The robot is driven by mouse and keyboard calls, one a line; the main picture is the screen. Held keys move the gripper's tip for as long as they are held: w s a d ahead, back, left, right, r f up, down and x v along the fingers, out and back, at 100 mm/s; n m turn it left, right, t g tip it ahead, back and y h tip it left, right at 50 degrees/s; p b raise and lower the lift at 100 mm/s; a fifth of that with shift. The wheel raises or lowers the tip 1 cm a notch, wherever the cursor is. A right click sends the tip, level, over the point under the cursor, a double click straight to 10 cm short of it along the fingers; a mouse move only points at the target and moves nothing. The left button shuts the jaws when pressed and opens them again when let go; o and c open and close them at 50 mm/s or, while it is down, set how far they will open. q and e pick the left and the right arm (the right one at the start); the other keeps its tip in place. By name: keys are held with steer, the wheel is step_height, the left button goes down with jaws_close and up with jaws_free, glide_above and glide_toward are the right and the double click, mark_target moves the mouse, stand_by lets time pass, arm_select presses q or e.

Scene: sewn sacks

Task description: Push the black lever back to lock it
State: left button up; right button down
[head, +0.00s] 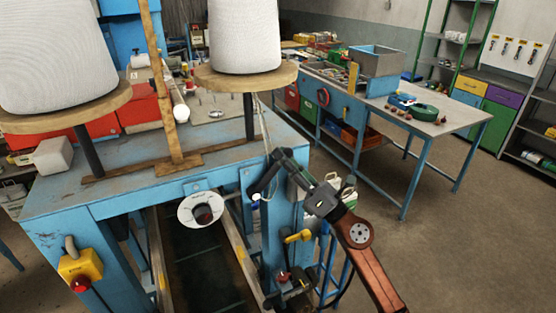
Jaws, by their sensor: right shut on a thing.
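My right gripper (276,169) reaches in from the lower right to the right front corner of the blue machine table (70,197). Its dark fingers are shut at the black lever (262,186), which stands at that corner. The lever and the fingers are both black and overlap, so where one ends is hard to see. A small pale spot shows at the lever's lower end. I cannot tell from this view whether the lever is locked. My left gripper is not in view.
A round white dial (187,212) with a dark knob is on the table's front. A yellow handle (297,237) sits below my right gripper. A yellow box with a red button (80,268) is at left. Floor at right is clear.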

steer(key=shift+w+d+f+m, duration=0.15)
steer(key=shift+d+m, duration=0.1)
steer(key=shift+m, duration=0.15)
steer(key=c, duration=1.8)
jaws_free()
steer(key=shift+d, duration=0.1)
steer(key=shift+o, duration=0.3)
